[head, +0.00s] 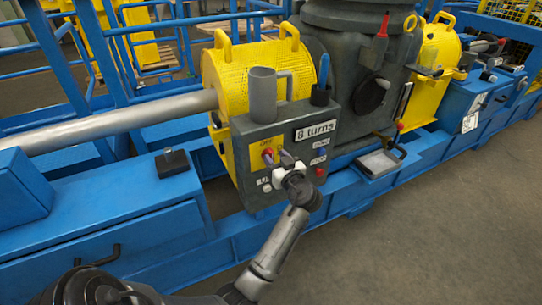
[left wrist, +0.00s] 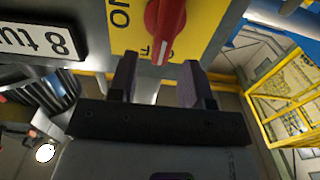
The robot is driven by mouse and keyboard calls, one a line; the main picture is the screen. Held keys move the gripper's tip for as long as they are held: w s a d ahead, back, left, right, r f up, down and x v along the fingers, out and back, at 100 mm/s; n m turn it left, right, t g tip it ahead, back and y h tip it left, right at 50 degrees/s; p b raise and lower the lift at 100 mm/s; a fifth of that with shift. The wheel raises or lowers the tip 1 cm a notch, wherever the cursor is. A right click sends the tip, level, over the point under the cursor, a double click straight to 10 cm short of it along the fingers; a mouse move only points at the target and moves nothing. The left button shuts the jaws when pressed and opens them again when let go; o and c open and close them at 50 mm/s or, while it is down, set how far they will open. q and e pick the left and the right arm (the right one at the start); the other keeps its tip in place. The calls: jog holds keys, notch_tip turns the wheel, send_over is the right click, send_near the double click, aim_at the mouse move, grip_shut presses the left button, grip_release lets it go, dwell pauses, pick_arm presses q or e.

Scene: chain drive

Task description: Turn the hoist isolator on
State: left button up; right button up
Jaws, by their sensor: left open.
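The isolator is a red rotary knob (head: 268,156) on a yellow plate (head: 260,147) on the front of the dark grey control box (head: 290,122). In the left wrist view the red knob (left wrist: 164,20) has a white pointer mark, and its handle reaches down toward my fingertips. Lettering on the yellow plate (left wrist: 205,20) is partly cut off. My left gripper (head: 281,160) is at the box front, beside the knob. In the left wrist view the left gripper (left wrist: 158,65) is open, its fingers either side of the handle's end; contact cannot be told. My right gripper is out of view.
The box also carries an "8 turns" label (head: 315,131), a blue button (head: 322,152), a red button (head: 320,171) and a grey cup (head: 263,95) on top. A small tray (head: 380,162) sits to the right. Blue beams run below; the floor at front right is clear.

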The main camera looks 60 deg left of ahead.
aim_at(272, 154)
pick_arm(q)
jog(key=shift+w+a+b, duration=0.1)
jog(key=shift+a+b, duration=0.35)
jog(key=shift+a, duration=1.5)
grip_shut()
